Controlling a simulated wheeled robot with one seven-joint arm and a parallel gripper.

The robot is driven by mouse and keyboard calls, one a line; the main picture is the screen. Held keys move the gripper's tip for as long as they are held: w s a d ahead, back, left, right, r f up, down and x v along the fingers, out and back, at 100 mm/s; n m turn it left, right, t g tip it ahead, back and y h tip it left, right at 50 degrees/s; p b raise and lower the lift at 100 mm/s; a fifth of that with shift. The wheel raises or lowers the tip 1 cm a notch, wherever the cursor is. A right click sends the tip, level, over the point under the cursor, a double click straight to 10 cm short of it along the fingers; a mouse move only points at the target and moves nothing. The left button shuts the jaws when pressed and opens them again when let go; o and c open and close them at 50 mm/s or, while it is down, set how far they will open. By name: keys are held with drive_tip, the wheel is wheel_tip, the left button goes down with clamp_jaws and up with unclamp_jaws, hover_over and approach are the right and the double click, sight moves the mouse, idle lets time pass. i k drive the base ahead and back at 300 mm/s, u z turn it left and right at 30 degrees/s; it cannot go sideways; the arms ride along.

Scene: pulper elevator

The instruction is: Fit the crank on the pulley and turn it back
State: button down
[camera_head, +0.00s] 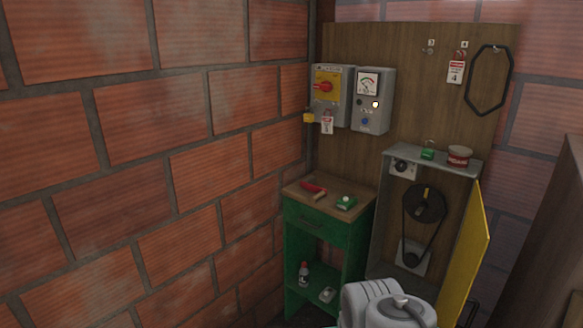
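A large dark pulley (433,207) sits in the upper part of an open grey housing (385,222) on the wooden board. A narrow light brown piece shows across its face; I cannot tell whether it is the crank. A black belt (405,232) runs from this pulley down to a small lower pulley (411,260) on a light plate. The yellow door (474,245) of the housing stands open to the right. I cannot pick out the crank with certainty. My gripper is not in view; white rounded parts at the bottom look like my own arm.
A green cabinet (318,228) bears a red item (312,187) and a green-and-white item (345,203). A switch box (329,96) and a meter box (373,101) hang above. A spare belt (470,83) hangs at upper right. A brown panel (550,235) stands close at right.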

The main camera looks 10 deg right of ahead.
sight(307, 183)
drive_tip(key=i, duration=1.95)
drive_tip(key=u, duration=1.7)
